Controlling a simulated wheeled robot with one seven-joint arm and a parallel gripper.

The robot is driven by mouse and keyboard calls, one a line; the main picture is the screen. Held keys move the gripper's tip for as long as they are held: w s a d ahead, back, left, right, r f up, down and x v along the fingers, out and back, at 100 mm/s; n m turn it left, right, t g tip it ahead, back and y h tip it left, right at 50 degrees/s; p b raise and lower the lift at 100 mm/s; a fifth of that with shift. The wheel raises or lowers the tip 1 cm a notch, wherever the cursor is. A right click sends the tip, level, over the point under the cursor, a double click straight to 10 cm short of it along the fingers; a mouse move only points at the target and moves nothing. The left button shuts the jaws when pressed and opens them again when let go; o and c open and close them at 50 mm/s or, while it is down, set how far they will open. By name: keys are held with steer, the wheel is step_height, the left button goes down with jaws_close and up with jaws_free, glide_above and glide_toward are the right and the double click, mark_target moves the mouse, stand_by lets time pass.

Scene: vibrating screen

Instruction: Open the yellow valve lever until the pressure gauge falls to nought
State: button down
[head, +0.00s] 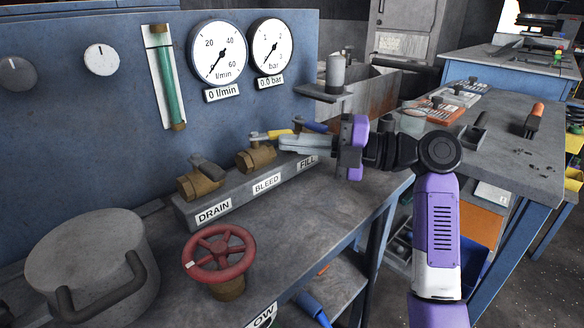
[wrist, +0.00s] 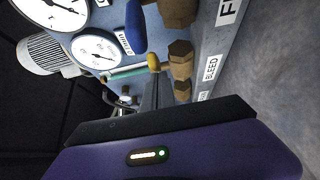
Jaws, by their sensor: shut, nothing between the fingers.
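The yellow lever (head: 279,134) is on top of the brass BLEED valve (head: 258,158) and points right in the head view. Its tip shows in the wrist view (wrist: 153,62). My gripper (head: 284,143) is shut and empty, with its fingertips close beside the yellow lever. I cannot tell whether they touch it.
The black-levered DRAIN valve (head: 201,180) stands left of the BLEED valve. The blue lever (head: 314,127) is just behind my gripper, at FILL. A red handwheel (head: 218,254) and a lidded grey pot (head: 88,260) stand in front. Bare bench top (head: 300,215) lies between.

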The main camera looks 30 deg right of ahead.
steer(key=shift+w+d+b, duration=0.35)
steer(key=shift+w+b, duration=0.3)
steer(key=shift+b, duration=0.55)
steer(key=shift+w+d+b, duration=0.35)
steer(key=shift+w+b, duration=0.25)
steer(key=shift+b, duration=0.6)
